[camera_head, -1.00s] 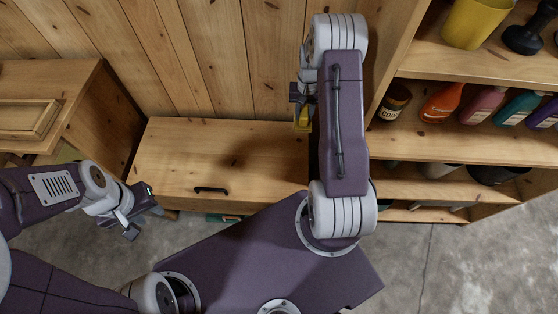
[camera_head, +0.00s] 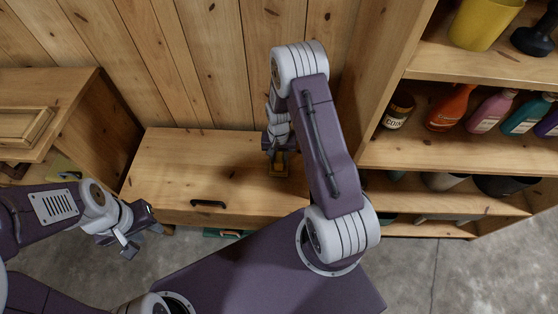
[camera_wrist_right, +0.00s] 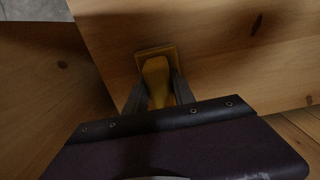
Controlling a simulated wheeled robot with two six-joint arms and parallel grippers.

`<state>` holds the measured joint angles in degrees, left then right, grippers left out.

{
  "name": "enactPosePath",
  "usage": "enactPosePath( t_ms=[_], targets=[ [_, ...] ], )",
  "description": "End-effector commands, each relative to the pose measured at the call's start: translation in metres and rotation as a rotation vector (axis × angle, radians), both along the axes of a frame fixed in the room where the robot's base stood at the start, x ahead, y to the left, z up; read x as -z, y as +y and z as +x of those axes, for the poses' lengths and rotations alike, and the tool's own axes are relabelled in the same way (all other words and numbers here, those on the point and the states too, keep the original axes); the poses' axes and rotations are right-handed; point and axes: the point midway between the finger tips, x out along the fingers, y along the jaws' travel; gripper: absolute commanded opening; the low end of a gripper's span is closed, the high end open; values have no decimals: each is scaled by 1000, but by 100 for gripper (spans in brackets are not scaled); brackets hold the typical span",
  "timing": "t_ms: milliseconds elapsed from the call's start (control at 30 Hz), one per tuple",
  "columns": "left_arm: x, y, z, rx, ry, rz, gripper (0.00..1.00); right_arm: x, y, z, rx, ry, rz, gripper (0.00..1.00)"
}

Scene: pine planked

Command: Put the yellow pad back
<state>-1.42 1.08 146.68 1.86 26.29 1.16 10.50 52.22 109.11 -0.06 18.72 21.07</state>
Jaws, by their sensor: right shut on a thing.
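The yellow pad (camera_head: 278,170) is in my right gripper (camera_head: 278,158), over the right part of the low wooden cabinet top (camera_head: 180,165). In the right wrist view the pad (camera_wrist_right: 157,52) shows a square plate with a thicker yellow grip, and my right gripper (camera_wrist_right: 158,95) is shut on that grip. The plate faces the wood; I cannot tell whether it touches. My left gripper (camera_head: 143,236) is open and empty, in front of the cabinet's left end and above the floor.
The cabinet front has a black handle (camera_head: 208,203). An open shelf on the right holds a yellow bucket (camera_head: 485,22) and several bottles (camera_head: 490,112). A wooden unit (camera_head: 60,105) stands at the left. The cabinet top's left part is clear.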

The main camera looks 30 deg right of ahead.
Motion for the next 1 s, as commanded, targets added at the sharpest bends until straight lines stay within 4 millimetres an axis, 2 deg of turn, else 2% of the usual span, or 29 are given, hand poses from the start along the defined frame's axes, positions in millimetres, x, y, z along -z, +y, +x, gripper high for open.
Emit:
enactPosePath(
  t_ms=[33,333,367,433,767,867,1000],
  targets=[
    [5,0,0,0,0,0,36,8,0,0,0,0,0,0],
    [4,0,0,0,0,0,36,9,0,1,0,-2,0,0],
    [4,0,0,0,0,0,36,9,0,1,0,-2,0,33],
    [4,0,0,0,0,0,36,9,0,1,0,-2,0,52],
    [2,0,0,0,0,0,36,5,0,1,0,-2,0,52],
    [-6,0,0,0,0,0,36,-10,0,1,0,-3,-1,52],
    [-21,0,0,0,0,0,36,-49,-1,2,0,-6,-1,52]
  ],
)
